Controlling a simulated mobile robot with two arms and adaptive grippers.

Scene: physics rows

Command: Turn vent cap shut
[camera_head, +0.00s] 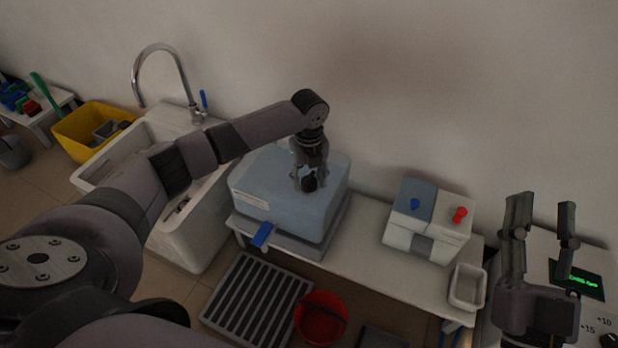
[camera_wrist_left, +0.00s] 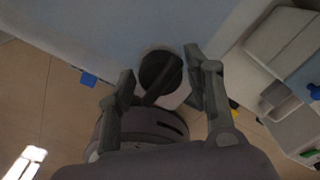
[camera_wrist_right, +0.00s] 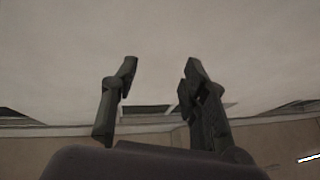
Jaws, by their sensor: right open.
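The vent cap (camera_head: 309,184) is a dark round knob with a raised ridge, on top of the pale blue box (camera_head: 265,190). In the left wrist view the cap (camera_wrist_left: 158,70) lies between the fingertips, its ridge running diagonally. My left gripper (camera_head: 308,172) points down over the cap. In the left wrist view the left gripper (camera_wrist_left: 160,76) has its fingers apart, one on each side of the cap, with narrow gaps showing. My right gripper (camera_head: 542,208) is open and empty at the right, fingers pointing up; its fingers also show in the right wrist view (camera_wrist_right: 158,80).
A blue lever (camera_head: 262,235) sticks out at the box's front. A white sink (camera_head: 185,245) with a tap stands left. A box with blue and red knobs (camera_head: 428,220) and a small white tray (camera_head: 467,287) are right. A red bucket (camera_head: 320,318) is on the floor.

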